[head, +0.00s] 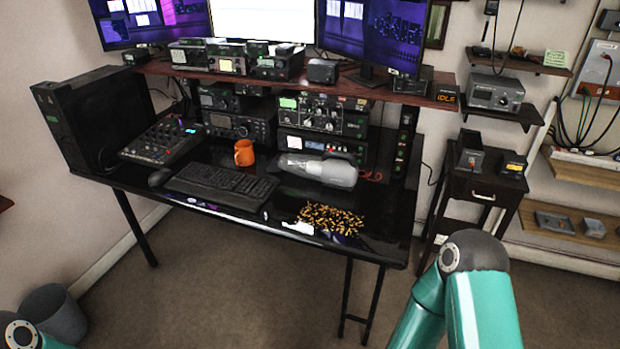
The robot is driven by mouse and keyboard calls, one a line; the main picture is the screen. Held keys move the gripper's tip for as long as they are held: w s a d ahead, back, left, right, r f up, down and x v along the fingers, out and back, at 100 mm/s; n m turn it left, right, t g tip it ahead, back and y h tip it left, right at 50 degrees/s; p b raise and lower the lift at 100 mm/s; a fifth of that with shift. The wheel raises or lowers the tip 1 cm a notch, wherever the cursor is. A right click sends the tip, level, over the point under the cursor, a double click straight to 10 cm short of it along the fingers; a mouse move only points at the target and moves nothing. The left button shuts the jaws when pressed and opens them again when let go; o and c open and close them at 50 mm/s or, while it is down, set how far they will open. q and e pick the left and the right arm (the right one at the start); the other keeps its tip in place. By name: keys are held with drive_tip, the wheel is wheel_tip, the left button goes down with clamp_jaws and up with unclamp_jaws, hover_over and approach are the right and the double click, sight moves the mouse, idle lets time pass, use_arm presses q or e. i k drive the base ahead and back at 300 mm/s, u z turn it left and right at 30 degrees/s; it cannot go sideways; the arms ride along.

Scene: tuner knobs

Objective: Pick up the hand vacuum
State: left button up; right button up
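The hand vacuum (330,171) is a grey and white cylinder-like body lying on its side on the black desk (130,179), in the middle right of the head view. Its pale, clearer end points left and its grey end points right. It lies in front of the stacked radio units. Neither gripper shows in the head view. My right arm's teal links stand at the lower right, well short of the desk. Only a small piece of my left arm shows at the lower left corner.
An orange mug (244,153) and a black keyboard (221,186) are left of the vacuum. Scattered yellow-brown bits (330,218) lie in front of it. A shelf (300,86) with radios overhangs the desk's back. A dark side table (478,185) stands to the right.

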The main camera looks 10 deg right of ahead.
sight(341, 173)
drive_tip(key=z, duration=0.15)
drive_tip(key=i, duration=0.85)
drive_tip(key=u, duration=0.05)
